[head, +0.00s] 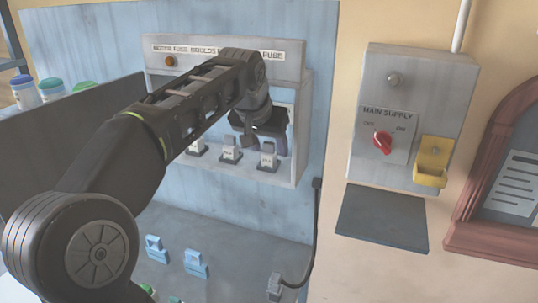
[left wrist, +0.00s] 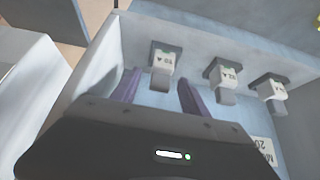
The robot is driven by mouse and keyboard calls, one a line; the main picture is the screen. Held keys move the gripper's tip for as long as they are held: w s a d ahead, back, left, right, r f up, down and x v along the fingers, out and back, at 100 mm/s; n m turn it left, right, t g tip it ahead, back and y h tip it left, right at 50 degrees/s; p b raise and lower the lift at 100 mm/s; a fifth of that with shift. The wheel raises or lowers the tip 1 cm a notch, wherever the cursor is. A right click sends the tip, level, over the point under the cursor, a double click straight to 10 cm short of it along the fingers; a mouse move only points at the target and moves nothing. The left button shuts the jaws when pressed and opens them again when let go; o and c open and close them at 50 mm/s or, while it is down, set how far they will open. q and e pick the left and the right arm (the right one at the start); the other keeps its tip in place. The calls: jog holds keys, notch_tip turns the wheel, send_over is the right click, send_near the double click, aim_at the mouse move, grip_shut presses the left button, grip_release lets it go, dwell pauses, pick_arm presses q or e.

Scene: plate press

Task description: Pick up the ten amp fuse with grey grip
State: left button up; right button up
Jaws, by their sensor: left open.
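Three fuses with pale labelled bodies sit in a row in the grey fuse box (head: 302,112). The right-hand fuse (head: 268,158) is just below my left gripper (head: 262,138). In the left wrist view that fuse (left wrist: 165,62) stands between and beyond the open fingers, its label seeming to read 10 A, with a grey end. My left gripper (left wrist: 155,92) is open and empty, and no finger visibly grips the fuse. The other two fuses, the middle one (head: 230,153) and the left one (head: 197,148), have small labels I cannot read surely. My right gripper is not in view.
Two light blue parts (head: 196,262) lie on the bench below the box. A black cable runs down right of the box. The main supply box (head: 409,110) with a red knob (head: 382,141) is on the wall. Lidded jars (head: 52,88) stand at far left.

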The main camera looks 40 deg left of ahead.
pick_arm(q)
jog(key=shift+w+f, duration=0.1)
jog(key=shift+c, duration=0.3)
grip_shut()
dwell(0.6)
